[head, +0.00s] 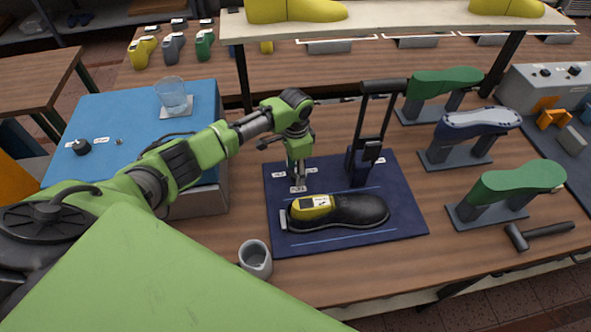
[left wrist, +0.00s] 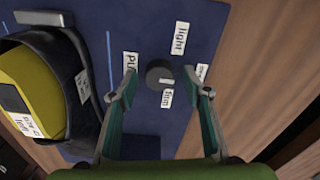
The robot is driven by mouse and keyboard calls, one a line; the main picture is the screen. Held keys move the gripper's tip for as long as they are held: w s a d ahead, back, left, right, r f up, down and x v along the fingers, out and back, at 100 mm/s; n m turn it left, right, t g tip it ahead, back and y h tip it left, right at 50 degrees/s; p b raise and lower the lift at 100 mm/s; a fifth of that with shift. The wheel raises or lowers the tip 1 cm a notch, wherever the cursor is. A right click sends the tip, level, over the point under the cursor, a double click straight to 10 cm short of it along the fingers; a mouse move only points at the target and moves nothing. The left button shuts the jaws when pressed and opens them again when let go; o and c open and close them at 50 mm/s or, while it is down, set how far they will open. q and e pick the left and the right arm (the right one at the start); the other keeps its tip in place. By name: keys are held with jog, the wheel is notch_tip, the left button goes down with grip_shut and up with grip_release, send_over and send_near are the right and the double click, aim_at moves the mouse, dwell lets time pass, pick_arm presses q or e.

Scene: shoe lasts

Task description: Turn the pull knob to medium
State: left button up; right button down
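The pull knob (left wrist: 158,74) is a small dark round knob on the blue mat (left wrist: 208,22), seen in the left wrist view. Its pale mark points toward the "firm" label (left wrist: 167,98). The "light" label (left wrist: 180,38) lies above it, and the pull label (left wrist: 131,64) lies to its left. A label starting with "m" (left wrist: 202,71) is partly hidden by the right finger. My left gripper (left wrist: 160,78) is open, one finger on each side of the knob with gaps. In the head view my left gripper (head: 298,180) points down at the mat and hides the knob.
A black shoe (head: 362,210) with a yellow last (head: 311,207) lies on the mat beside the gripper. A dark upright stand with a handle (head: 360,163) is right of the gripper. A grey cup (head: 255,258) stands front left. Green and blue lasts on stands (head: 510,185) are at right.

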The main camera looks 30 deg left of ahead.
aim_at(295, 173)
pick_arm(q)
notch_tip(295, 173, up, 12)
dwell(0.6)
dwell(0.5)
